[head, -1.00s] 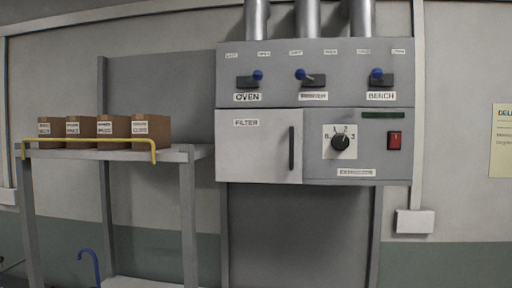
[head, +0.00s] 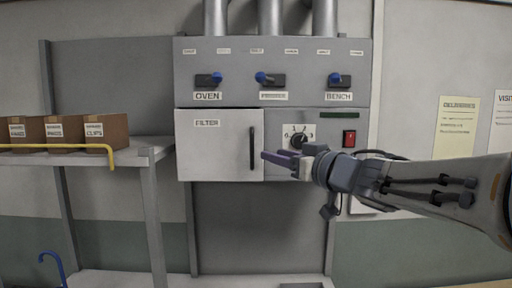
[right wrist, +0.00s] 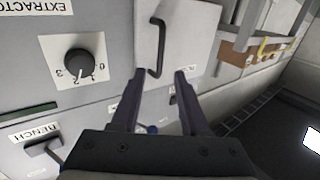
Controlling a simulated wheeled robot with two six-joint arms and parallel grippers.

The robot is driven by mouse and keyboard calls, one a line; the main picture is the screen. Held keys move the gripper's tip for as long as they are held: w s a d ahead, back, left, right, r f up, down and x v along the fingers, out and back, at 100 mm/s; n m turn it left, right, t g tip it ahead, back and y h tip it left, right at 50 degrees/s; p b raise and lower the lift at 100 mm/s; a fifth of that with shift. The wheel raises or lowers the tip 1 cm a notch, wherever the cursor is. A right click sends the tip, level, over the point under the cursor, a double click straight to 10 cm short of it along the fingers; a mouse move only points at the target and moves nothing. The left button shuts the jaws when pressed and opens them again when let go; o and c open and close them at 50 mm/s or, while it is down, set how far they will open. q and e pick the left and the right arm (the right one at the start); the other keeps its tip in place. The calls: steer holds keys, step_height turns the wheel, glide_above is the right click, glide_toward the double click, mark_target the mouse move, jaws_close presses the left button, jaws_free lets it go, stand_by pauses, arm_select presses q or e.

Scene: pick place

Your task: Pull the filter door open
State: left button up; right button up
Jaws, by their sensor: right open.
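The filter door (head: 212,150) is a pale panel labelled FILTER at the lower left of the grey wall unit, and it sits shut. Its dark vertical handle (head: 252,148) is near the door's right edge. My right gripper (head: 266,158) comes in from the right and its fingertips are close to the handle. In the right wrist view the gripper (right wrist: 160,75) is open, with the handle (right wrist: 157,48) between and beyond the fingertips, nearer the left finger. Whether a finger touches it I cannot tell. My left gripper does not show.
A shelf (head: 140,152) with a yellow rail and brown boxes (head: 105,131) stands to the left.

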mark_target(258, 150)
steer(key=p+x, duration=0.1)
steer(key=x, duration=0.7)
steer(key=shift+c, duration=0.3)
jaws_close()
stand_by(1.0)
